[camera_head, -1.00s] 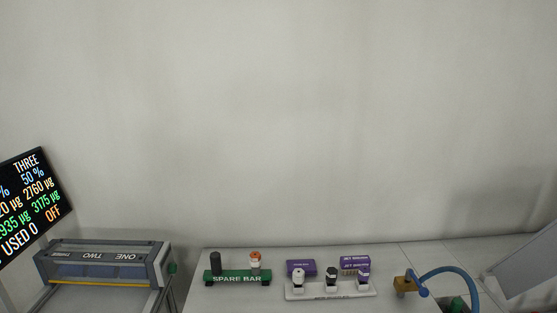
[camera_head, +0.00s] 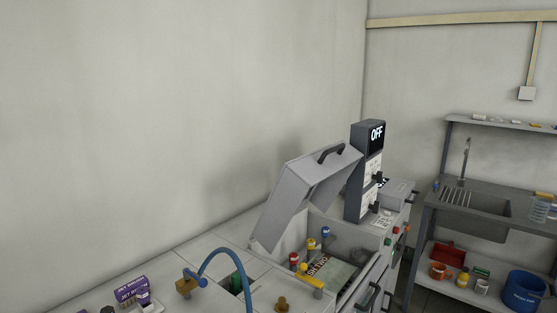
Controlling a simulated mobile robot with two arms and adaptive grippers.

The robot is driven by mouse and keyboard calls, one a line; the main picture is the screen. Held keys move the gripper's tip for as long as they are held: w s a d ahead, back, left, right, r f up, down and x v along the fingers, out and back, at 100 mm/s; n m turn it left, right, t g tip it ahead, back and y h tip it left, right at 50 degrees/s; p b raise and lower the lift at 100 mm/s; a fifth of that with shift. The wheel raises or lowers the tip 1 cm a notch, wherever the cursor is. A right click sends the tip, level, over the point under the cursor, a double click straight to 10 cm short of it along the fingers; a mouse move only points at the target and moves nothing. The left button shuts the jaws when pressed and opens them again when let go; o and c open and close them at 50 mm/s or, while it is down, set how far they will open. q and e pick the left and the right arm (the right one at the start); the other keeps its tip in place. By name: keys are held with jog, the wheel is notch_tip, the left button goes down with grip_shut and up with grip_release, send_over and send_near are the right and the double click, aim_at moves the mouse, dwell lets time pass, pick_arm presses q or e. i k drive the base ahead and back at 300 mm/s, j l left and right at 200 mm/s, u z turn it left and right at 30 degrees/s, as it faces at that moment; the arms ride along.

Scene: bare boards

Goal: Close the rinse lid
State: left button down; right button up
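The rinse lid appears to be the grey lid (camera_head: 304,190) with a dark handle (camera_head: 330,152) on its upper edge. It stands tilted open over a grey machine with an open basin (camera_head: 345,243). Inside the basin are bottles with coloured caps, and a printed sheet or panel (camera_head: 333,270). No label on the lid can be read. Neither of my grippers is in view.
A dark control post (camera_head: 368,150) reading OFF stands right of the lid. A blue hose (camera_head: 222,252) arches over the counter at the left. A sink unit (camera_head: 490,208) with a blue bucket (camera_head: 526,292) is at the right.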

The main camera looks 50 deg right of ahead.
aim_at(326, 172)
jog(key=z, duration=1.9)
